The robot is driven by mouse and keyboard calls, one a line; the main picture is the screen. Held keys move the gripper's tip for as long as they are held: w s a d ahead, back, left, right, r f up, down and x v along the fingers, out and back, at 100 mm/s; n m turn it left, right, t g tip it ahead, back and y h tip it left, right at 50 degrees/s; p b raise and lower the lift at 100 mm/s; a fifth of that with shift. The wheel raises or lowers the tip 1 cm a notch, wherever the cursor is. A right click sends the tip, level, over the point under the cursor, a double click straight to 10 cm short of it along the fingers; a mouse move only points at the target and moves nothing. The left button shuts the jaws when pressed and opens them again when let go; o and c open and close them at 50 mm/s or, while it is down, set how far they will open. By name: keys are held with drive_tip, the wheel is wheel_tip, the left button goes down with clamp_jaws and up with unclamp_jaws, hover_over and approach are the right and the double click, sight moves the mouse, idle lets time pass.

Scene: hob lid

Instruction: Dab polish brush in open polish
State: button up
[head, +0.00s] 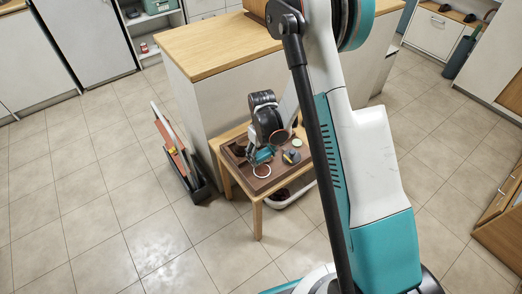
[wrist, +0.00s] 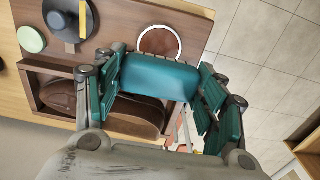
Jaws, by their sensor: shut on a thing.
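My gripper (wrist: 163,92) is shut on a teal block-shaped brush (wrist: 160,77), its teal finger pads on either side. A brownish ridged edge shows along the brush's far side. The open polish (wrist: 160,41) is a round tin with a pale rim and brown inside, on the wooden tray. The brush overlaps its near rim in the wrist view; I cannot tell whether they touch. In the head view the open polish (head: 262,171) lies just in front of my gripper (head: 262,157), near the tray's front edge.
The tray (head: 270,183) sits on a small wooden table (head: 258,206). It also holds a dark round thing with a yellow strip (wrist: 70,19), a pale green disc (wrist: 31,40) and brown shoes (wrist: 127,115) in a compartment.

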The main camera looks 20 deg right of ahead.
sight(262, 170)
drive_tip(key=shift+f+b, duration=1.45)
drive_tip(key=shift+f, duration=1.45)
drive_tip(key=shift+f, duration=0.55)
drive_tip(key=shift+r+p, duration=1.65)
drive_tip(key=shift+r, duration=1.9)
drive_tip(key=s+r+m, duration=0.1)
drive_tip(key=s+r, duration=0.1)
drive_tip(key=r, duration=0.4)
drive_tip(key=s+r+m, duration=0.2)
drive_tip(key=s+r, duration=0.1)
drive_tip(key=r, duration=0.3)
drive_tip(key=shift+s+r+m, duration=0.25)
drive_tip(key=shift+r+m, duration=0.05)
drive_tip(key=shift+r, duration=0.05)
